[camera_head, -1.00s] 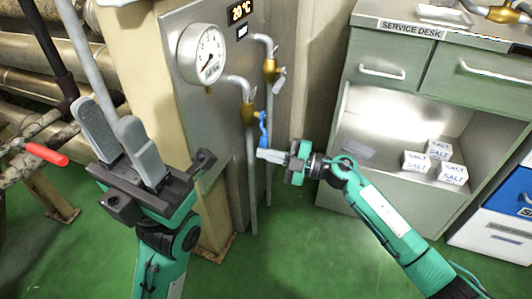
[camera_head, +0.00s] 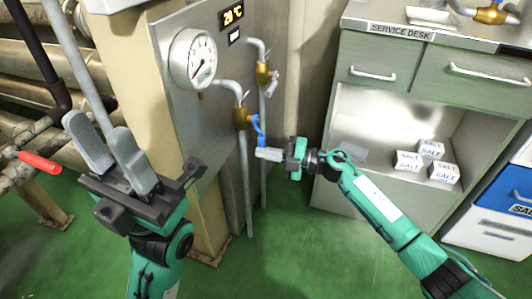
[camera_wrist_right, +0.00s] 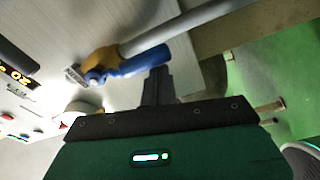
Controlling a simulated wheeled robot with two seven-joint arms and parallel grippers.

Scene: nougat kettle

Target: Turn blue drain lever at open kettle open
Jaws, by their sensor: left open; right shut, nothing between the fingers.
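The blue drain lever (camera_head: 258,131) sits on the left brass valve (camera_head: 241,118) of the grey panel and hangs down, tilted a little to the right. In the right wrist view the blue lever (camera_wrist_right: 140,62) lies just beyond the fingers. My right gripper (camera_head: 262,153) is shut and empty, with its tips at the lever's lower end; they look touching or nearly so. In the right wrist view its dark fingers (camera_wrist_right: 157,88) are together beside the lever. My left gripper (camera_head: 112,155) is open and empty, left of the panel. An open kettle is not clearly seen.
A second brass valve (camera_head: 263,74) is just right and behind. A round gauge (camera_head: 194,59) and a 20 °C display (camera_head: 231,16) are above. The service desk (camera_head: 430,70) with salt boxes (camera_head: 431,148) stands right. A red-handled lever (camera_head: 40,162) is at left.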

